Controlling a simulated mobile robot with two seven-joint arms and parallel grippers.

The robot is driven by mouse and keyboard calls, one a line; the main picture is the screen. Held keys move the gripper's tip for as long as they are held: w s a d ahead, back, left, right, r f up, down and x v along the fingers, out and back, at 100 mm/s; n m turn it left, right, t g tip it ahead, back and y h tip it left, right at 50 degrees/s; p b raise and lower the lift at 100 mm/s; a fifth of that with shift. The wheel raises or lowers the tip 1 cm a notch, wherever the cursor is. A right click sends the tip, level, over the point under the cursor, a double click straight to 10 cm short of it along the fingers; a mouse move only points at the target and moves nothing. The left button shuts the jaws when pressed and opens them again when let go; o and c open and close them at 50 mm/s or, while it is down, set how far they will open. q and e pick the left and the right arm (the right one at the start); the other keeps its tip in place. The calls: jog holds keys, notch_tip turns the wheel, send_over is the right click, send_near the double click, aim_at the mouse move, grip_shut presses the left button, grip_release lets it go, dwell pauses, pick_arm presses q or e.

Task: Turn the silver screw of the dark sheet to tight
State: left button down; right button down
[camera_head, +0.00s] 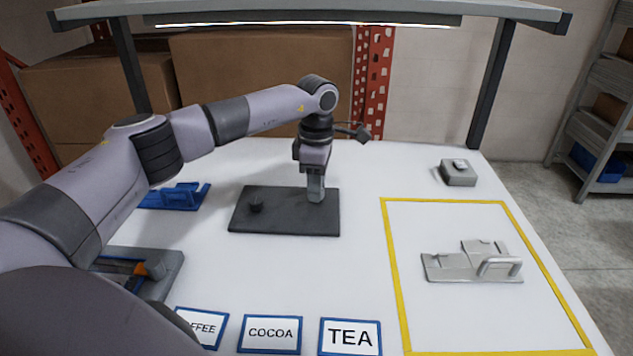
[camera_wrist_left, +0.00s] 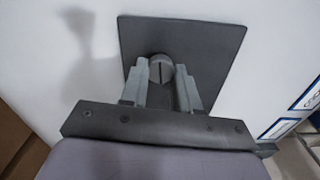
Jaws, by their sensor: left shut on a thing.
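The dark sheet (camera_head: 285,225) lies flat on the white table, and it also shows in the left wrist view (camera_wrist_left: 215,45). A grey slotted screw head (camera_wrist_left: 161,67), which I take as the silver screw, sits on it between the fingers of my left gripper (camera_wrist_left: 161,75). In the head view my left gripper (camera_head: 315,190) points down at the sheet's right part, shut on this screw and hiding it. A second, dark knob (camera_head: 255,203) stands on the sheet's left part. My right gripper is not in view.
A blue fixture (camera_head: 175,197) and a grey tray (camera_head: 168,279) with an orange-handled tool lie left. Cards read COCOA (camera_head: 270,334) and TEA (camera_head: 350,337) in front. A yellow outline (camera_head: 392,265) holds a grey handled fixture (camera_head: 470,264). A grey block (camera_head: 458,174) stands back right.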

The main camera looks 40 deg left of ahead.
pick_arm(q)
jog(key=m, duration=0.4)
jog(key=shift+w+r+m, duration=0.2)
jog(key=shift+r+m, duration=0.1)
jog(key=shift+r, duration=0.05)
jog(key=m, duration=1.4)
jog(key=shift+m, duration=0.3)
jog(key=c, duration=0.8)
grip_release()
jog(key=shift+s+f, duration=0.1)
